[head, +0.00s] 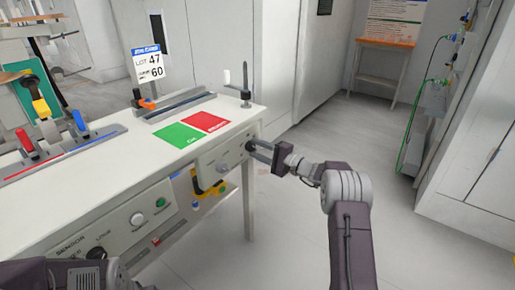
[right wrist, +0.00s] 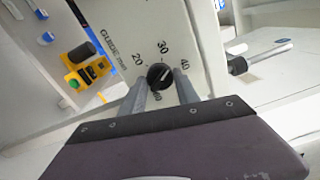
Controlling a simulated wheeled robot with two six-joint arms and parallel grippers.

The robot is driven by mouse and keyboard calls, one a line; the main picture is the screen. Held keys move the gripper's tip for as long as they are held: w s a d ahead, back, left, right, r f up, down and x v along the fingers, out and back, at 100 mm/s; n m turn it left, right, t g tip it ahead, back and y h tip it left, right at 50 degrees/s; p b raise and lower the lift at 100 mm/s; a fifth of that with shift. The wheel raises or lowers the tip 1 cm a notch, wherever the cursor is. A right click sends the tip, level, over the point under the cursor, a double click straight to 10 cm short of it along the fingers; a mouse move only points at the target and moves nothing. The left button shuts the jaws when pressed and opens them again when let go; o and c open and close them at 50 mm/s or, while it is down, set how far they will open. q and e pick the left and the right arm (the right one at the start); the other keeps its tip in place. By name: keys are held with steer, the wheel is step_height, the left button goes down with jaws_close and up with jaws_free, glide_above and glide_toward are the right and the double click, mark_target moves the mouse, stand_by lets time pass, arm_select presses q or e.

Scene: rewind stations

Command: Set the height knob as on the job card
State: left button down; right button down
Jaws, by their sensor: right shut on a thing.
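The job card (head: 149,64) stands at the back of the bench and reads LOT 47, with 60 on the line below. A black knob (right wrist: 160,76) is on the white panel (right wrist: 192,40) marked GUIDE mm, with 20, 30 and 40 around it; a number below it is partly hidden. Its pale mark seems to point up and right, between 30 and 40. My right gripper (head: 252,149) reaches the bench's front panel from the right. In the right wrist view its fingers (right wrist: 161,84) are shut on the knob, one on each side. My left gripper is out of view.
The bench top (head: 100,172) carries a green mat (head: 180,135) and a red mat (head: 205,121). A front panel further left has another knob (head: 137,219) and a green button (head: 160,202). The floor (head: 300,215) right of the bench is clear.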

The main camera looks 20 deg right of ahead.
steer(key=m+p, duration=0.9)
steer(key=m, duration=0.6)
steer(key=shift+r+p, duration=0.1)
steer(key=shift+p, duration=0.25)
steer(key=m+p, duration=0.2)
steer(key=m, duration=0.2)
steer(key=m+p, duration=0.1)
steer(key=m, duration=0.2)
steer(key=shift+m, duration=0.4)
steer(key=m+p, duration=0.1)
steer(key=m, duration=0.3)
steer(key=shift+p, duration=0.4)
steer(key=shift+f+m+p, duration=0.25)
steer(key=shift+m+p, duration=0.05)
steer(key=shift+m, duration=1.4)
